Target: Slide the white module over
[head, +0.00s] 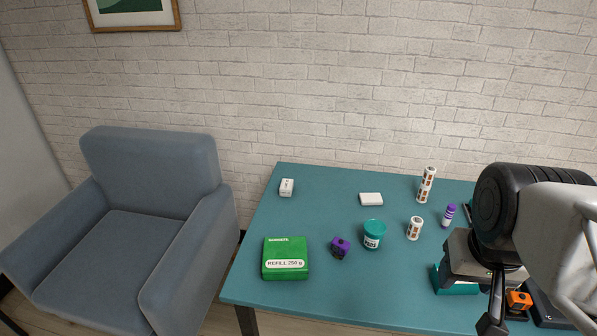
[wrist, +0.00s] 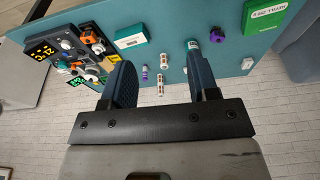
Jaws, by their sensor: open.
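Two small white pieces stand on the teal table, and I cannot tell for certain which is the white module. One is a white block with a dark mark (head: 287,187) at the back left, also in the wrist view (wrist: 247,64). At the left of the wrist view, a dark panel (wrist: 84,58) carries several small modules with white, orange and lit display parts. My gripper (wrist: 159,60) is open with nothing between its fingers, above the table. My arm hides much of the table's right side in the head view.
The table (head: 310,212) is clear around the left white block.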

